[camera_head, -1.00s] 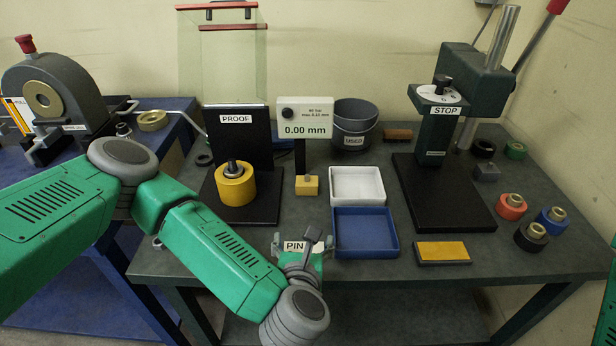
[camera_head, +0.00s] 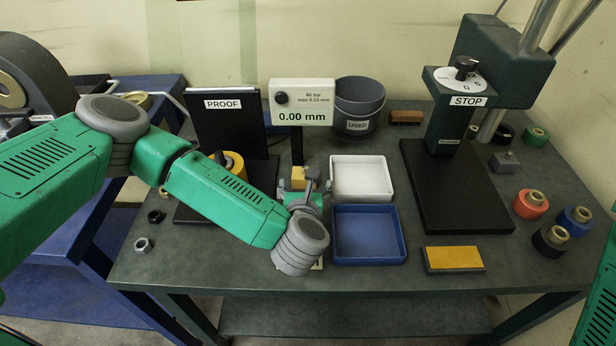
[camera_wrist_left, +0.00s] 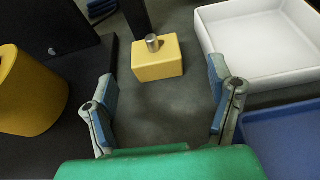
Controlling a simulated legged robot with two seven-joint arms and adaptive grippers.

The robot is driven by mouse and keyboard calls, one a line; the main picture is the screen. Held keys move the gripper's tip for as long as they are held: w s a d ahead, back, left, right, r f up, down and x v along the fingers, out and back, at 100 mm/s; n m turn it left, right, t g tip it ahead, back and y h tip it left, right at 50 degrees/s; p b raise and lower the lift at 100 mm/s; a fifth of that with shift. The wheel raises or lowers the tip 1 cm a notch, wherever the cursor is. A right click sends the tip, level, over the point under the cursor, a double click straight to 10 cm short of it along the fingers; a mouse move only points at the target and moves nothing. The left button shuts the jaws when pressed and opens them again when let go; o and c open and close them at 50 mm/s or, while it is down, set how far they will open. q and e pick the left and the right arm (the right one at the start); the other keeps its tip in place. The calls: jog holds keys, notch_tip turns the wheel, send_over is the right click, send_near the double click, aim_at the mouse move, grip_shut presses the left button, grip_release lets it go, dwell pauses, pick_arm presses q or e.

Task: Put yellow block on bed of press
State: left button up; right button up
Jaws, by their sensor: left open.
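The yellow block (camera_head: 298,178) stands on the bench in front of the gauge post and is partly hidden by my left gripper. In the left wrist view the yellow block (camera_wrist_left: 158,62) has a short metal pin on top. My left gripper (camera_head: 313,186) is open; in the wrist view its blue-padded fingers (camera_wrist_left: 161,84) are spread wide, with the block just beyond and between them, apart from both. The press (camera_head: 445,125), labelled STOP, stands at the right with a flat, empty black bed (camera_head: 455,195). My right gripper is not in view.
A white tray (camera_head: 361,196) and a blue tray (camera_head: 369,259) lie right of the block. A yellow cylinder (camera_wrist_left: 24,92) is close on the left, at the PROOF stand (camera_head: 222,115). A yellow-topped pad (camera_head: 454,258) lies before the press. Several coloured rolls stand at far right.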

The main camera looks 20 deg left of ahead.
aim_at(303, 180)
pick_arm(q)
jog(key=shift+w+a+f, duration=0.25)
jog(key=shift+w+a, duration=0.2)
jog(key=shift+w, duration=0.1)
jog(key=x, duration=0.4)
jog(key=shift+w+a+f, duration=0.15)
jog(key=shift+a+f, duration=0.1)
jog(key=shift+a, duration=0.05)
jog(key=shift+w+d, duration=0.1)
jog(key=shift+w, duration=0.15)
jog(key=shift+d, duration=0.25)
jog(key=shift+c, duration=0.8)
jog(key=c, duration=1.4)
jog(key=shift+a+r, duration=0.1)
jog(key=shift+a, duration=0.05)
grip_shut()
jog(key=shift+a, duration=0.1)
